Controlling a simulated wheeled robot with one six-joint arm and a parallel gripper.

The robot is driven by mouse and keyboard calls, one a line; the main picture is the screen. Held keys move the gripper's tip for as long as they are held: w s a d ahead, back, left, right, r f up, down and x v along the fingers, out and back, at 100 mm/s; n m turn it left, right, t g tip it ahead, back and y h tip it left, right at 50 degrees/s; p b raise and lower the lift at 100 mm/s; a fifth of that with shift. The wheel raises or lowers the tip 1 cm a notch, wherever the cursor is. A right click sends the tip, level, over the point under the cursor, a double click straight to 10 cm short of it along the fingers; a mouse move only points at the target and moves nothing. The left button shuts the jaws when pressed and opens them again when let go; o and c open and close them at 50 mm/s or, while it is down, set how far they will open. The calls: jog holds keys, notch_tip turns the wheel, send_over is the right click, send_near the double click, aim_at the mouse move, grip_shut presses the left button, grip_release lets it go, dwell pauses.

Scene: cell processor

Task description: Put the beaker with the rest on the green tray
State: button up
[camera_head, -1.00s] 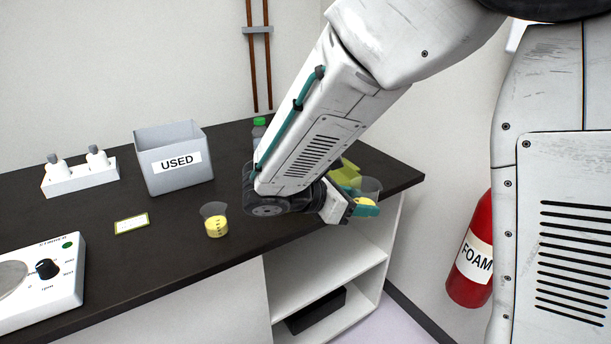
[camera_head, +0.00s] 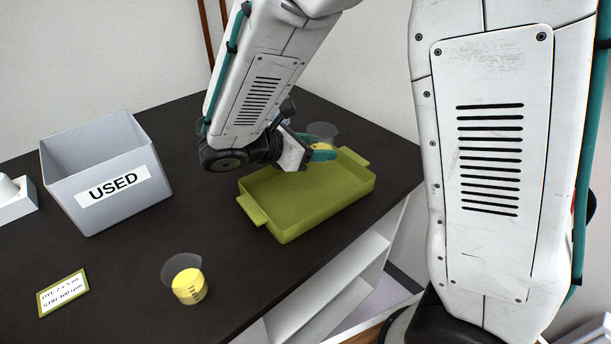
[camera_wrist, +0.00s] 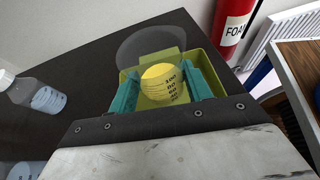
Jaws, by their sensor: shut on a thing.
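My gripper (camera_head: 320,150) has teal fingers shut on a clear beaker (camera_head: 322,131) with yellow liquid. In the wrist view the beaker (camera_wrist: 161,84) sits between both fingers, its graduation marks facing the camera. It is over the far part of the green tray (camera_head: 300,208), an empty shallow tray with end handles on the dark bench. Whether the beaker's base touches the tray cannot be told; the arm and fingers partly hide it. A second beaker (camera_head: 187,280) with yellow liquid stands upright on the bench, left of and nearer than the tray.
A grey bin (camera_head: 105,165) labelled USED stands at the left. A small green-edged card (camera_head: 63,292) lies near it. A white holder (camera_head: 14,199) is at the left edge. The wrist view shows a bottle (camera_wrist: 38,96) and a red extinguisher (camera_wrist: 232,28). The bench's right edge lies beyond the tray.

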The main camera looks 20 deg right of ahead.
aim_at(315, 187)
notch_tip(315, 187, down, 8)
jog(key=shift+f, duration=0.1)
dwell(0.4)
jog(key=o, duration=1.4)
